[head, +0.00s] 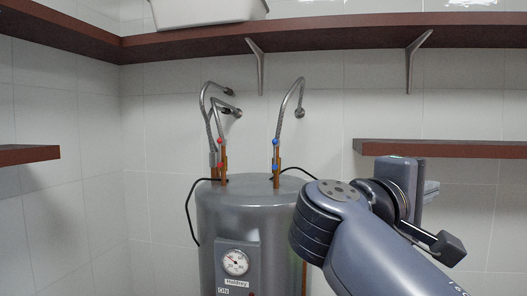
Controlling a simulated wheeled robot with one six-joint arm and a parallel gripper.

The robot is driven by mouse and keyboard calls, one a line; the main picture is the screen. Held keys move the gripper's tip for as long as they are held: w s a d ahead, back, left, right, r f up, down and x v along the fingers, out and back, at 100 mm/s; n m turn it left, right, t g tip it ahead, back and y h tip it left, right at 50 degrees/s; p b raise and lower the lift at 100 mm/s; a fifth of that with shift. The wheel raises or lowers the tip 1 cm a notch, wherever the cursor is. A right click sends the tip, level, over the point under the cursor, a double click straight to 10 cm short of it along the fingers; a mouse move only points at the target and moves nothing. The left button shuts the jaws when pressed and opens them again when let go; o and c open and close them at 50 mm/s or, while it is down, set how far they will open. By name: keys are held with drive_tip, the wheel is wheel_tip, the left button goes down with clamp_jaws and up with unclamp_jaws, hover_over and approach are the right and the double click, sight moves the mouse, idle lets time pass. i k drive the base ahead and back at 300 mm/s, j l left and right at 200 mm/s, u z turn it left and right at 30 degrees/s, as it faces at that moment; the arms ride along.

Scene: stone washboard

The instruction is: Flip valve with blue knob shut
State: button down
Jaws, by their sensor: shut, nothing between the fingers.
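A grey water heater tank (225,200) stands against the tiled wall. A copper pipe (276,180) rises from the right of its top, with a small blue knob (276,142) and a second blue spot (275,167) below it. The knob is too small to tell which way its valve is turned. A flexible metal hose (292,92) runs from this pipe to the wall. My gripper (448,247) is at the right, partly hidden behind my arm. It is shut and empty, well right of the blue knob and apart from it.
Red knobs (220,141) sit on the left pipe, close to the blue ones. A dial (235,262) is on the tank's front. A brown shelf (440,148) juts out at right, and a long shelf (340,27) runs above. Space right of the blue knob looks clear.

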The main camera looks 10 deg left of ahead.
sight(275, 166)
drive_tip(key=i+j+u, duration=0.2)
drive_tip(key=i+j, duration=0.6)
drive_tip(key=i+j+u, duration=0.2)
drive_tip(key=i+j, duration=0.45)
drive_tip(key=i, duration=0.2)
